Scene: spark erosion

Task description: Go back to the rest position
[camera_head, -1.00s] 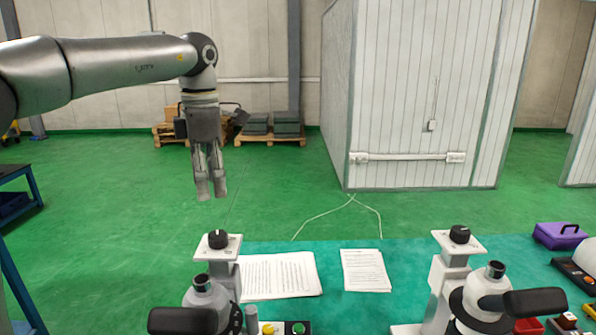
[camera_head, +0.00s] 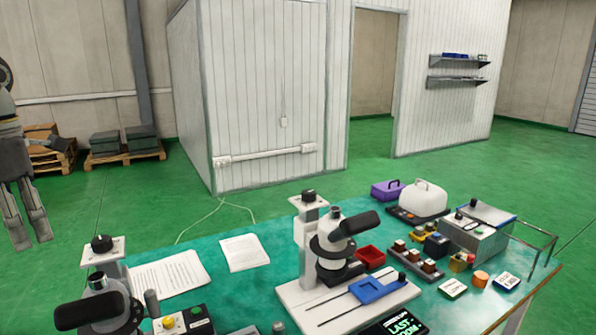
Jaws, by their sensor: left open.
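My left gripper (camera_head: 27,232) hangs at the left edge of the head view with its fingers pointing down. It is empty and in the air above the green floor, left of the table. Its two fingers look close together from this angle, and most of the left arm is out of the picture. My right gripper is not in view.
A teal table (camera_head: 220,288) fills the lower middle. It bears a microscope (camera_head: 332,245), a second microscope (camera_head: 100,302), paper sheets (camera_head: 243,252), a purple case (camera_head: 387,190) and a grey box (camera_head: 474,236). Pallets with crates (camera_head: 124,146) stand behind at left. The floor (camera_head: 110,210) left is clear.

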